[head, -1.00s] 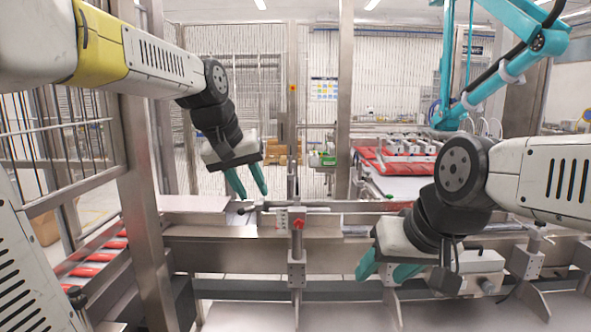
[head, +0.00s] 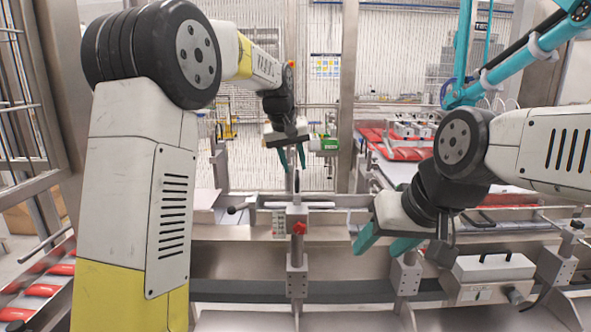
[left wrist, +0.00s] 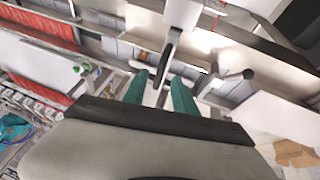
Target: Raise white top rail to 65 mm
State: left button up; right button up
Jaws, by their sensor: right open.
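A pale horizontal rail (head: 340,199), apparently the white top rail, runs behind a metal post clamp (head: 297,214) with a red knob (head: 299,228). A small scale (head: 278,222) shows beside the clamp; its reading is too small to tell. My left gripper (head: 292,164) is open, fingers down, above the clamp near a dark upright handle (head: 297,181). In the left wrist view my left gripper (left wrist: 160,90) has its green fingers apart, with a dark handle (left wrist: 165,62) near the gap; contact cannot be told. My right gripper (head: 383,240) is open and empty, right of the clamp.
A second post with a dark knob (head: 572,230) stands at the right. A grey box with a handle (head: 487,272) is mounted below my right forearm. A teal robot arm (head: 520,55) and red packs (head: 405,148) are behind. Red packs (head: 40,290) lie at lower left.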

pick_arm(q)
jog(key=shift+x, duration=1.25)
jog(key=shift+a, duration=0.1)
grip_shut()
jog(key=shift+r, duration=0.1)
dwell(0.3)
